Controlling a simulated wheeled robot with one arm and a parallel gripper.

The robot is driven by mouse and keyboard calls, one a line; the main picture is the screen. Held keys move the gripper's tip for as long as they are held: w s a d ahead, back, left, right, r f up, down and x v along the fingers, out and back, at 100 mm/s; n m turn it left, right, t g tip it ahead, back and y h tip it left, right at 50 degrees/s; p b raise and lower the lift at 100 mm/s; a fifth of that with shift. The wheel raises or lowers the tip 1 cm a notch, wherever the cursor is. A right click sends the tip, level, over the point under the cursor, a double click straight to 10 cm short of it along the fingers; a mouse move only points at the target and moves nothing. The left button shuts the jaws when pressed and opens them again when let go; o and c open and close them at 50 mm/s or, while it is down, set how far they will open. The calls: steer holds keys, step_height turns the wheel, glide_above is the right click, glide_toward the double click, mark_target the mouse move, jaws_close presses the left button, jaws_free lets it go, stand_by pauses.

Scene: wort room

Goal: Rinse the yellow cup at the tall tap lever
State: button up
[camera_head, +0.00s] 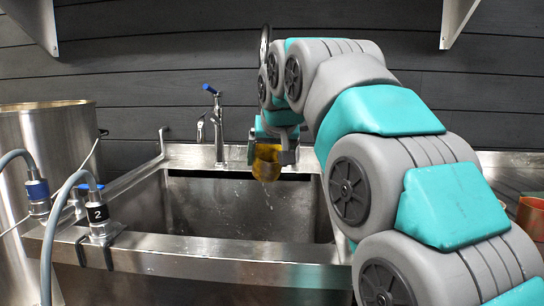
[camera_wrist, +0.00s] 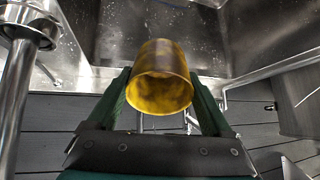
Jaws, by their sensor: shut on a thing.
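The yellow cup (camera_head: 267,165) hangs over the back of the steel sink, held by my gripper (camera_head: 274,158). In the wrist view the cup (camera_wrist: 160,80) sits between the two fingers of my gripper (camera_wrist: 162,98), which press on its sides. Drops fall below the cup in the head view; I cannot tell whether its mouth faces down. The tall tap (camera_head: 218,125) stands on the back rim of the sink, left of my gripper and apart from it. Its blue lever (camera_head: 210,89) is on top.
The steel sink basin (camera_head: 245,215) is open and empty below the cup. A large steel vessel (camera_head: 50,140) stands at the left. Hoses with blue and black fittings (camera_head: 98,215) are at the sink's left front edge. An orange container (camera_head: 531,214) is at the far right.

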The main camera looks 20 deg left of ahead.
mark_target(264, 155)
steer(key=shift+w+a+f+p, duration=0.15)
steer(key=shift+w+a+p, duration=0.05)
steer(key=shift+w+a, duration=0.25)
steer(key=shift+w+a+f+p, duration=0.15)
steer(key=shift+w+a, duration=0.15)
steer(key=shift+w, duration=0.25)
steer(key=shift+w+a+f+p, duration=0.15)
steer(key=shift+w+a+p, duration=0.45)
steer(key=shift+w, duration=0.3)
steer(key=shift+w+a+f+p, duration=0.15)
steer(key=shift+w+a+p, duration=0.45)
steer(key=shift+w, duration=0.3)
steer(key=shift+w+a+f, duration=0.3)
steer(key=shift+w+a, duration=0.25)
steer(key=shift+w, duration=0.15)
steer(key=shift+w+d, duration=0.1)
steer(key=shift+w+d, duration=0.25)
steer(key=shift+d, duration=0.15)
steer(key=shift+s+d+b, duration=0.7)
steer(key=shift+s+d, duration=0.05)
steer(key=shift+s, duration=0.35)
steer(key=shift+s+d+b, duration=0.7)
steer(key=shift+s+d, duration=0.1)
steer(key=shift+s, duration=0.25)
steer(key=shift+s+d+b, duration=0.7)
steer(key=shift+s+d, duration=0.05)
steer(key=shift+s, duration=0.35)
